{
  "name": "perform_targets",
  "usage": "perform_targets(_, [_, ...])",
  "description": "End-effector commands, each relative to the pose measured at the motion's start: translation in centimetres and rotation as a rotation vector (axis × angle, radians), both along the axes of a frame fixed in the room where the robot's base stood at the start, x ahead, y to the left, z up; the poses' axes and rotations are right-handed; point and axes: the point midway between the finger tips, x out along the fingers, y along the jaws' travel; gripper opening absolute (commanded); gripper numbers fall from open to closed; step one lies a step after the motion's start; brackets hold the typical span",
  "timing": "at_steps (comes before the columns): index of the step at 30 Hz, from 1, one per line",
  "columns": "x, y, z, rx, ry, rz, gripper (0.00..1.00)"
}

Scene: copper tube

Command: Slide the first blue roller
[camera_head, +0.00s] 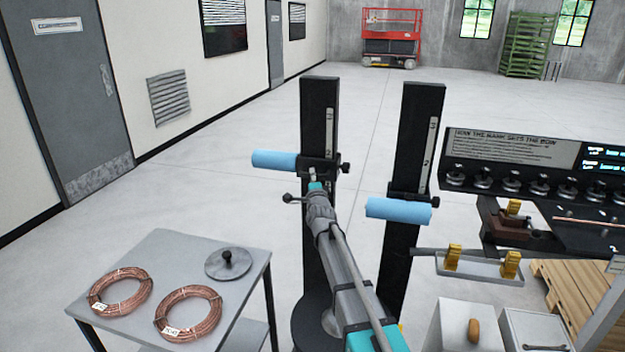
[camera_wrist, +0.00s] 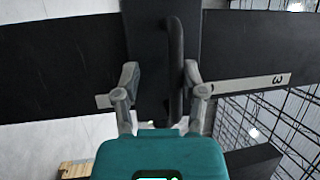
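Two black upright posts stand before me. The first blue roller (camera_head: 274,160) sticks out to the left from a black carriage (camera_head: 318,166) on the left post (camera_head: 319,110). A second blue roller (camera_head: 398,210) sits lower on the right post (camera_head: 419,125). My gripper (camera_head: 315,184) is at the left post, just below the carriage; my arm partly hides that area. In the wrist view my gripper (camera_wrist: 161,78) has its fingers apart, with a dark bar-like handle (camera_wrist: 176,50) between them, nearer the right finger. Whether a finger touches it I cannot tell.
A grey table (camera_head: 178,250) at the lower left holds two copper coils (camera_head: 120,290) and a round disc with a knob (camera_head: 228,262). A dark workbench (camera_head: 590,235) with several fittings stands at the right.

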Motion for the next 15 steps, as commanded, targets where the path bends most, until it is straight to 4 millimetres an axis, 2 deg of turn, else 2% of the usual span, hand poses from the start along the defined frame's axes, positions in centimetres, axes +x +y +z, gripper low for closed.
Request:
perform_targets(1, [-1.3,-0.1,-0.2,0.0,0.001,0.001,0.51])
perform_targets(15, [-7.8,-0.7,-1.2,0.0,0.0,0.0,0.51])
